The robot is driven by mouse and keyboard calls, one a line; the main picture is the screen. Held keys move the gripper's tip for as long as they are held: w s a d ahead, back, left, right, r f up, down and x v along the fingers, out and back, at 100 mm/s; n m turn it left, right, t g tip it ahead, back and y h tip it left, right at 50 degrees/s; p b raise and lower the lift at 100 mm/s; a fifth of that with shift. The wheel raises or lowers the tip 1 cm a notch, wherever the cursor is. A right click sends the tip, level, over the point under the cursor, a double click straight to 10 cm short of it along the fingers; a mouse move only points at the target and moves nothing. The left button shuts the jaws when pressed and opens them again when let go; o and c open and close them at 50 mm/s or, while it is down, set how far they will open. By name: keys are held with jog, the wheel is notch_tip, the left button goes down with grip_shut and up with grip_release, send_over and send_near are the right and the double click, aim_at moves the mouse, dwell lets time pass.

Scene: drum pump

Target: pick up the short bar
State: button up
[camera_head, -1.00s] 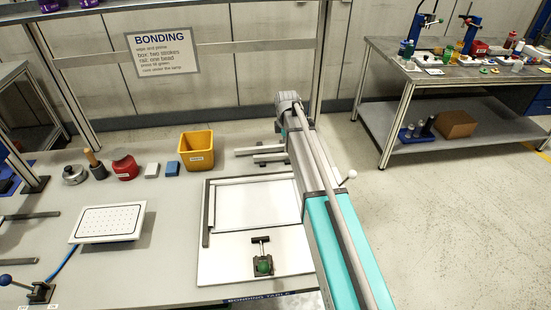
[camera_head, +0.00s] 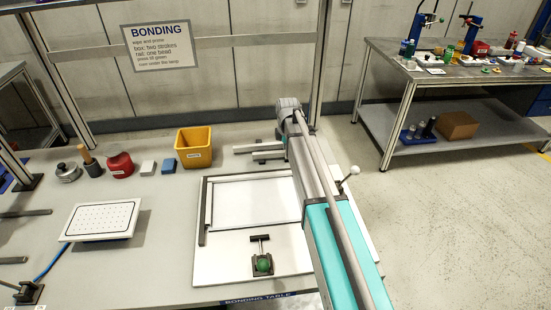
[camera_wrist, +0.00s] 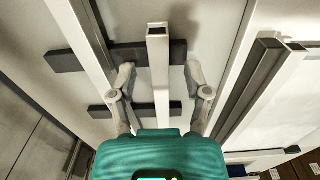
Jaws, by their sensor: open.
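In the wrist view, a pale metal bar (camera_wrist: 159,75) with an open square end lies across two dark rests (camera_wrist: 72,56). A second pale bar (camera_wrist: 84,38) beside it on the left runs on past the top edge, so the middle one looks like the short bar. My gripper (camera_wrist: 158,76) is open, with one finger on each side of the middle bar and a gap showing on both sides. I cannot tell the height of the fingertips. In the head view, the bars (camera_head: 252,148) show partly behind my arm, which hides my gripper.
A perforated white plate (camera_head: 102,219) lies nearer.

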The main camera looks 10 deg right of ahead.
jog(key=shift+f, duration=0.2)
dwell(0.5)
grip_shut()
